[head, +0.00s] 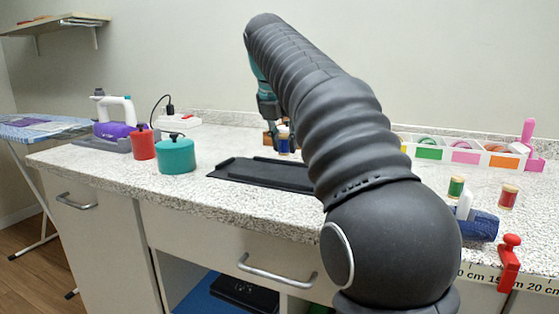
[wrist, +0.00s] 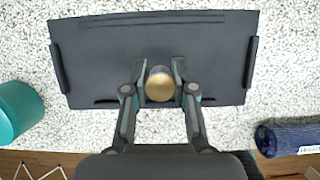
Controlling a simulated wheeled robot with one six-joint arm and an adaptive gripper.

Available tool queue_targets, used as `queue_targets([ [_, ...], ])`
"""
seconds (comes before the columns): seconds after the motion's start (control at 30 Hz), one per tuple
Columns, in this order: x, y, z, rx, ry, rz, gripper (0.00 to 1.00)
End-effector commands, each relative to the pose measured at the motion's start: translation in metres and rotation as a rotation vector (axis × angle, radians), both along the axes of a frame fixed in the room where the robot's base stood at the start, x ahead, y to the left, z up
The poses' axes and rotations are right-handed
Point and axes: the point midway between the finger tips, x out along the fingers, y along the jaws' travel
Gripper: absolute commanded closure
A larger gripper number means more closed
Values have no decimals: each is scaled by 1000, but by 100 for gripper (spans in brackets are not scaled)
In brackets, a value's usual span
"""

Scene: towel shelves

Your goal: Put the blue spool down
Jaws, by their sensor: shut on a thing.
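The blue spool (head: 284,145) shows in the head view between my gripper's fingers, partly hidden by them. In the wrist view I look down on the spool's round, gold-coloured top (wrist: 160,86). My gripper (wrist: 159,74) is shut on it, one finger on each side. The spool is over the front middle part of a flat black tray (wrist: 210,60) with raised side edges. The tray (head: 228,172) lies on the speckled counter. I cannot tell whether the spool's base touches the tray.
A teal pot (head: 176,157) and a red pot (head: 143,144) stand left of the tray. A white rack (head: 405,148) with coloured rolls is at the back right. Green (head: 456,187) and red (head: 508,196) spools and a navy roll (head: 478,226) are at right. My arm hides the middle.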

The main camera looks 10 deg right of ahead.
Motion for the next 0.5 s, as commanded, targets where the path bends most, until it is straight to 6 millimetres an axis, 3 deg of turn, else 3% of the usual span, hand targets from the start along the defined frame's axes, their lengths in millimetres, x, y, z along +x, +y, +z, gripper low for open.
queue_targets([
  [0.23,10,9,-13,0,0,0,94],
  [0.5,9,9,-47,0,0,-1,94],
])
